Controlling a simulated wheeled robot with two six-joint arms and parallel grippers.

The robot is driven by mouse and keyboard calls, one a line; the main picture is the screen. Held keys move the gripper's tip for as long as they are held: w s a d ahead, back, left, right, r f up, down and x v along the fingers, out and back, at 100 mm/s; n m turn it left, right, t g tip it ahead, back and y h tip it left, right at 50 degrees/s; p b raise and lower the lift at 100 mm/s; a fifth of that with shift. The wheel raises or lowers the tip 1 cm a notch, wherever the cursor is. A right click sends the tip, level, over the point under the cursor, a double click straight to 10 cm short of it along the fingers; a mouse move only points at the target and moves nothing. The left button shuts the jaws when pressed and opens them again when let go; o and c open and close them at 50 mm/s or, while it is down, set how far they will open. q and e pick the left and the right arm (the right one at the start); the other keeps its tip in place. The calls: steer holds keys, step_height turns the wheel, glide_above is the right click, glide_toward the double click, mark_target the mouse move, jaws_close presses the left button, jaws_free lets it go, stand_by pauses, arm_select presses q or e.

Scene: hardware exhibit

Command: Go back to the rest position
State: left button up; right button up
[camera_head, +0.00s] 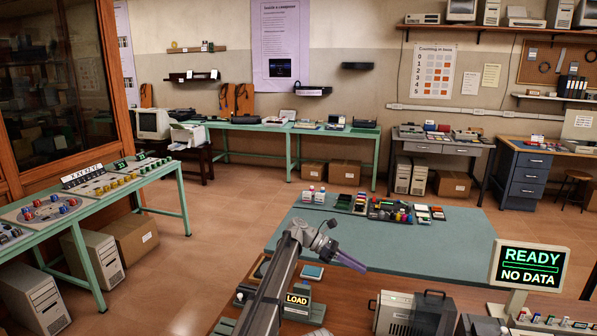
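My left gripper (351,263), with purple fingers, shows at the end of my grey arm, which rises from the bottom edge. It points to the lower right, in front of the teal mat (440,243) in this view. The fingers overlap from this angle, so I cannot tell whether they are open or shut. I make out nothing held in them. My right gripper is not in view.
Small bottles, trays and blocks (379,209) stand along the mat's far edge. A "READY NO DATA" screen (530,266) stands at right. A "LOAD" sign (297,300) and a grey case (414,313) are close in front. Much of the mat is clear.

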arm_select(q)
steer(key=s+a+f+m+t+y, duration=0.2)
steer(key=s+a+f+m+y, duration=0.25)
steer(key=s+a, duration=0.65)
steer(key=s+a+f+m+t+y, duration=0.2)
steer(key=s+a+f+m+y, duration=0.3)
steer(key=s+a, duration=0.55)
steer(key=s+a+f+m+t+y, duration=0.2)
steer(key=s+a+f+m+y, duration=0.15)
steer(key=s+a+m, duration=0.7)
steer(key=s+d+g, duration=0.1)
steer(key=s+d, duration=0.3)
steer(key=d, duration=0.4)
steer(key=shift+y, duration=0.4)
